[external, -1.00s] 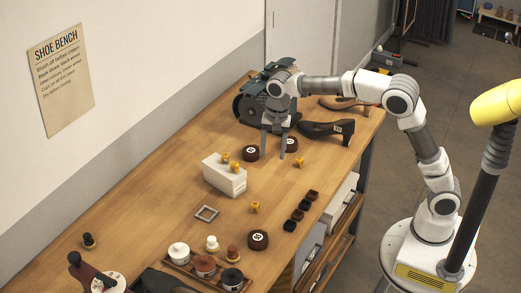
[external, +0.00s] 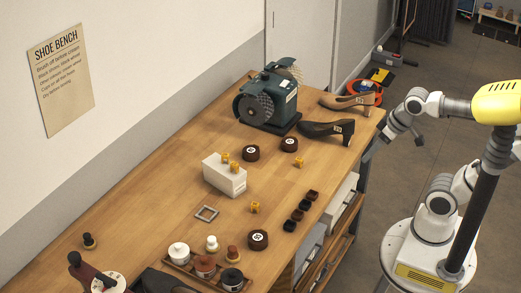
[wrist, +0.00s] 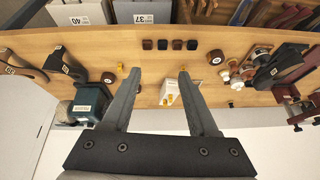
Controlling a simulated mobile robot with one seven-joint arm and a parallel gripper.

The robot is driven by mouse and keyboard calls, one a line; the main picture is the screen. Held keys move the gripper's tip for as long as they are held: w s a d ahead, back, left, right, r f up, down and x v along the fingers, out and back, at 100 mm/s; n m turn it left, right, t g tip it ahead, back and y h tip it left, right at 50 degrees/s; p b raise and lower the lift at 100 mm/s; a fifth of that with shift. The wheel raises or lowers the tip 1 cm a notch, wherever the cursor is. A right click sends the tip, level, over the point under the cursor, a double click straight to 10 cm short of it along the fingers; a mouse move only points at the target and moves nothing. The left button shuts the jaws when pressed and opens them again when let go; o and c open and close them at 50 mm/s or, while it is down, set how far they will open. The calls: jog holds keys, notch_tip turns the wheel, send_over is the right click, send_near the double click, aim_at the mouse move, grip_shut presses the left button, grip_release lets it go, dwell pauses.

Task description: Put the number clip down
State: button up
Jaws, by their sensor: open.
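Several small yellow clips show in the external view; which one is the number clip I cannot tell. One clip (external: 299,162) sits on the bench near the right edge, close to a round brown tin. Another clip (external: 255,207) sits on the bench in front of the white box (external: 222,178). Two more clips (external: 235,167) rest on top of that box. My gripper (external: 394,150) is off the bench's right edge, open and empty. In the wrist view my gripper (wrist: 160,72) has its fingers wide apart with nothing between them.
Bare wood lies left of the white box.

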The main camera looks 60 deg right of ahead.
jog(key=shift+s+d+f+n, duration=0.15)
jog(key=shift+s+f+n, duration=0.4)
jog(key=shift+s, duration=0.3)
jog(key=shift+c, duration=0.2)
jog(key=shift+w, duration=0.1)
